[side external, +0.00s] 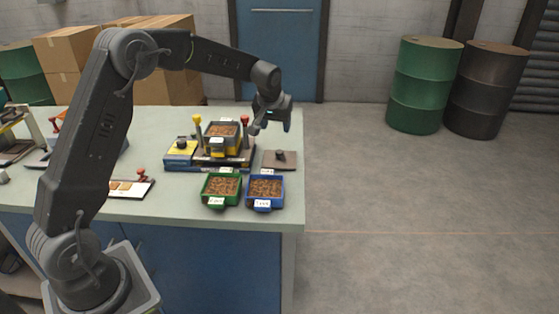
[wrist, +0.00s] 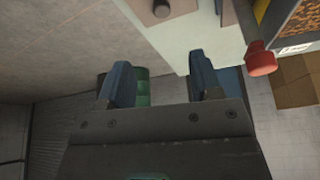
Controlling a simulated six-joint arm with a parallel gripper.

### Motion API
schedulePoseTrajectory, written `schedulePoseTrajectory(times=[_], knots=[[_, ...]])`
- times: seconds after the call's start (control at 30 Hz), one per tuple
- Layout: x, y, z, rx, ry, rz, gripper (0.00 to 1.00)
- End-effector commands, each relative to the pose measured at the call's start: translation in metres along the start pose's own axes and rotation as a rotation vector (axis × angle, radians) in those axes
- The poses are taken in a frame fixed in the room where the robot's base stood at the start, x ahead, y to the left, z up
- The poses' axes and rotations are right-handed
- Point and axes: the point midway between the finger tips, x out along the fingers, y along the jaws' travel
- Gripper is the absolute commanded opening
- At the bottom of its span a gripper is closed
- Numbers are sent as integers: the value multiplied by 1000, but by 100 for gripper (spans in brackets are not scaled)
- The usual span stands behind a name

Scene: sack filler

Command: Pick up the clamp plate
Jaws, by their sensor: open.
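The clamp plate (side external: 280,163) is a flat brown-grey plate with a dark knob on top. It lies on the right end of the table, just right of the filling station. In the wrist view its dark knob (wrist: 162,8) shows at the top edge, and much of the plate is cut off. My gripper (side external: 271,120) is in the air above the table, higher than the plate and apart from it. In the wrist view my gripper (wrist: 162,82) has its two blue fingers spread wide with nothing between them.
The filling station (side external: 210,163) has a red-knobbed lever (side external: 245,120), whose red knob (wrist: 261,60) is right of my fingers in the wrist view. A green bin (side external: 221,189) and a blue bin (side external: 265,190) stand in front. The table's right edge is close to the plate.

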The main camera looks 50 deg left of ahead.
Motion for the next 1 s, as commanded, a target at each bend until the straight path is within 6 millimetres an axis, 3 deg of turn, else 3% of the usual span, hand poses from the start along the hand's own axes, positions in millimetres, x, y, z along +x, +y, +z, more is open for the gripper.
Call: schedulePoseTrajectory(times=[0.3, 1.0], knots=[[60, -1, 1, 0, -4, -1, 59], [130, -4, 0, 2, -2, 0, 59]])
